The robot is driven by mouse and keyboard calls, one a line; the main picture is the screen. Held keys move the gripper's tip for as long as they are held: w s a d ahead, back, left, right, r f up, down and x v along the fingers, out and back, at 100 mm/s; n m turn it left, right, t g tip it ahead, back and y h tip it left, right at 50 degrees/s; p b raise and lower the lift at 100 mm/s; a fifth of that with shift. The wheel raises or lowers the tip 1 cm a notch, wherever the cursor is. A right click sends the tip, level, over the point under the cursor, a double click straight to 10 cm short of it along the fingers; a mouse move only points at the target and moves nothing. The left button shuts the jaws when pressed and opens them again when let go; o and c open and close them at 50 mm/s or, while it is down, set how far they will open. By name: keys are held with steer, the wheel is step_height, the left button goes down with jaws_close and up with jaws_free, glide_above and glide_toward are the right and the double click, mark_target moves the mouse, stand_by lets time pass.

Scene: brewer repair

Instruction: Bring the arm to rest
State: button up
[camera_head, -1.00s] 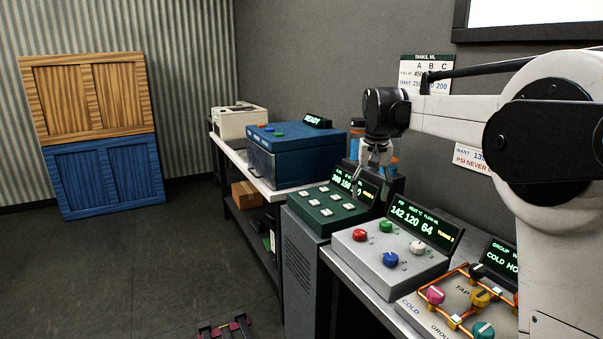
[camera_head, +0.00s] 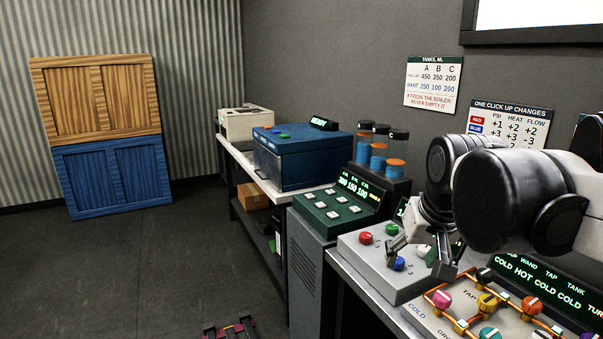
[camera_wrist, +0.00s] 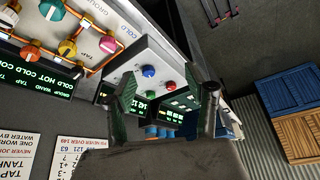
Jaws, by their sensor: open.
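My gripper (camera_head: 420,262) is open and empty in the head view, above the grey knob box (camera_head: 352,258) at the lower right. It hides part of that box and its display. My arm folds back to the right of it. In the wrist view my gripper (camera_wrist: 168,108) shows its two fingers spread apart, with the grey box and its red and blue knobs beyond them. I cannot tell from the frames how far the fingertips are above the box.
The green button box (camera_head: 335,212) and tanks (camera_head: 378,158) stand left of my gripper. The pipe panel with coloured knobs (camera_head: 487,302) is close on its right. A blue machine (camera_head: 290,160) is further back. Wooden crates (camera_head: 100,95) stand at the far wall.

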steer(key=s+f+t, duration=0.2)
steer(key=s+f, duration=0.7)
steer(key=s, duration=0.3)
steer(key=shift+s, duration=0.25)
steer(key=shift+r, duration=0.1)
stand_by(1.1)
steer(key=w+d+r+m+g+p, duration=0.1)
steer(key=w+r+m+g+p, duration=0.15)
steer(key=w+r, duration=0.9)
steer(key=w+d+r+m+g+p, duration=0.1)
steer(key=w+r, duration=0.1)
steer(key=w, duration=0.6)
steer(key=w+d+r+m+p, duration=0.1)
steer(key=w+r+p, duration=0.1)
steer(key=w, duration=0.5)
steer(key=m+g+p, duration=0.4)
steer(key=m+p, duration=0.1)
steer(key=m, duration=0.1)
glide_above(392, 226)
step_height(392, 226, down, 10)
step_height(392, 226, down, 13)
steer(key=shift+f+p, duration=0.1)
steer(key=shift+p, duration=0.55)
